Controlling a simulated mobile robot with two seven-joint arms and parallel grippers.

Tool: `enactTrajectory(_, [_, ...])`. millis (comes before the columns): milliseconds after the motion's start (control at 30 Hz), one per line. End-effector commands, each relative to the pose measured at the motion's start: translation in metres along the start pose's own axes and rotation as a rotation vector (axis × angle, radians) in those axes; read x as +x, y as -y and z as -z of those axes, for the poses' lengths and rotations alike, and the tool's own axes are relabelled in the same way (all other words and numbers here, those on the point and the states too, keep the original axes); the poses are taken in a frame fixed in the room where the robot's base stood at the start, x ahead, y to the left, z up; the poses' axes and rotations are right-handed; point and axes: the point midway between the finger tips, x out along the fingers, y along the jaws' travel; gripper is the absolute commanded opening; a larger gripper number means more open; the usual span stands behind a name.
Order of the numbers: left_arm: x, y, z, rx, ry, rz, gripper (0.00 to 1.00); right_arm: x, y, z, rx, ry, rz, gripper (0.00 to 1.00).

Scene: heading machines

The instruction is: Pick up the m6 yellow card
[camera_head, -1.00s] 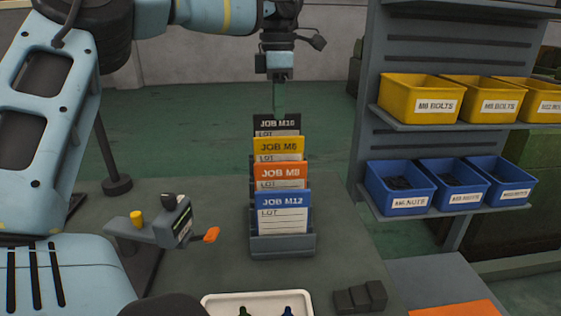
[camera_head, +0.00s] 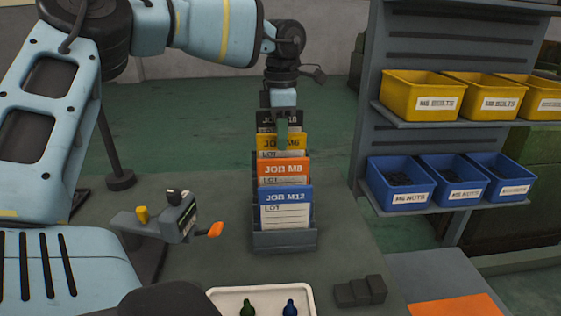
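The yellow JOB M6 card (camera_head: 266,143) stands upright in the stepped card rack (camera_head: 285,241), behind the orange JOB M8 card (camera_head: 284,171) and in front of the black card (camera_head: 263,125). Its lower part is hidden by the orange card. The blue JOB M12 card (camera_head: 286,207) stands frontmost. My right gripper is out of view.
A shelf rack at right holds yellow bolt bins (camera_head: 423,95) and blue nut bins (camera_head: 400,183). A device with an orange tip (camera_head: 216,230) stands left of the card rack. A white tray (camera_head: 228,299) and dark blocks (camera_head: 360,291) lie in front.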

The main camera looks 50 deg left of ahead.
Motion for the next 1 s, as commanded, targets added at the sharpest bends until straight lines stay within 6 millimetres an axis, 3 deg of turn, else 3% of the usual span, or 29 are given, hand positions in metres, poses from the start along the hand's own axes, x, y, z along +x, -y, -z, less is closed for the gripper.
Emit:
enactTrajectory(300, [0.0058,0.0,0.0,0.001,0.0,0.0,0.35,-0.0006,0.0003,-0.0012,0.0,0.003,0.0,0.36])
enactTrajectory(600, [0.0053,0.0,-0.0001,0.001,0.0,0.0,0.0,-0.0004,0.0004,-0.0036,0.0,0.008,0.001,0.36])
enactTrajectory(1000, [0.0039,0.0,-0.0003,0.001,0.001,-0.001,0.0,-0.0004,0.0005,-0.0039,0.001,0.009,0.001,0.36])
